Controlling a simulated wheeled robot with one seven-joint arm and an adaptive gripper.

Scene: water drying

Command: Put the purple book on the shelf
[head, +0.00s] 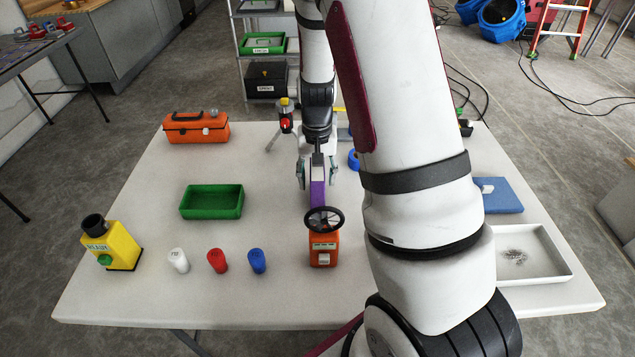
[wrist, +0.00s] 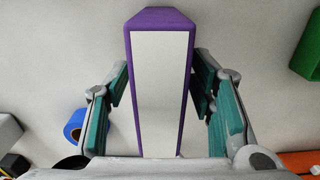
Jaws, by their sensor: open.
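The purple book (head: 317,190) stands upright on the white table, partly hidden by my gripper (head: 317,174) in the head view. In the wrist view the book (wrist: 161,90) has purple covers and a pale page edge and lies between the two teal fingers of my gripper (wrist: 160,88). The fingers are open, one on each side of the book. A gap shows on the left; on the right the finger looks very close, and contact cannot be told. A metal shelf rack (head: 260,14) stands behind the table, partly hidden by my arm.
An orange device with a black handwheel (head: 323,250) stands just in front of the book. A green tray (head: 212,202), orange toolbox (head: 196,128) and blue tape roll (wrist: 74,125) are nearby. The shelf rack holds a green bin (head: 262,44) and dark box (head: 266,80).

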